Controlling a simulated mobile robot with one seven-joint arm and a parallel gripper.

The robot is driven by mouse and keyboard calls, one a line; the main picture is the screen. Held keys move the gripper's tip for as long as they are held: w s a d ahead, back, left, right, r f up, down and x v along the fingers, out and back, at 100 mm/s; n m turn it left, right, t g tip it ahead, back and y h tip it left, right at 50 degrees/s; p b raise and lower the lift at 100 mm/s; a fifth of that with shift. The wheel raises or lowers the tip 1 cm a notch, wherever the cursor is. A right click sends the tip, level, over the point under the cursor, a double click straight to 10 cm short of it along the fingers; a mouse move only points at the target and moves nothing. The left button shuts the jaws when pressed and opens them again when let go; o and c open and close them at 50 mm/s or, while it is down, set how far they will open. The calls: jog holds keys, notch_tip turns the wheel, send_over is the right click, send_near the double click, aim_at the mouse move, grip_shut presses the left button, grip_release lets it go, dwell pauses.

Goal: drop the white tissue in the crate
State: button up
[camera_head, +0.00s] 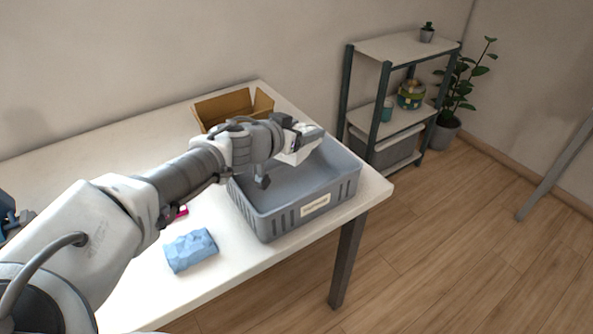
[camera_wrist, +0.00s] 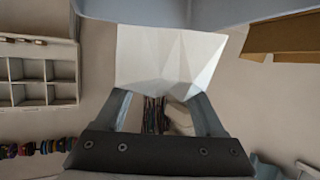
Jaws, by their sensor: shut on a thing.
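The white tissue (camera_wrist: 170,62) is a pale faceted lump between my gripper's fingers (camera_wrist: 160,100) in the wrist view. My gripper is shut on it. In the head view my gripper (camera_head: 303,138) reaches over the grey crate (camera_head: 307,206), near its far side, and the tissue (camera_head: 296,155) shows as a white patch there. The crate stands at the table's right end with a pale label on its front wall. A blue-grey wall, apparently the crate's (camera_wrist: 200,10), crosses the top of the wrist view. My arm hides part of the crate's inside.
An open cardboard box (camera_head: 238,104) stands behind the crate. A crumpled blue packet (camera_head: 190,250) lies in front left of it, and a small pink thing (camera_head: 182,212) is partly behind my arm. A shelf unit (camera_head: 385,90) stands beyond the table.

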notch_tip(320, 180, down, 6)
jog(key=b, duration=0.4)
jog(key=o, duration=1.3)
jog(key=shift+r, duration=0.15)
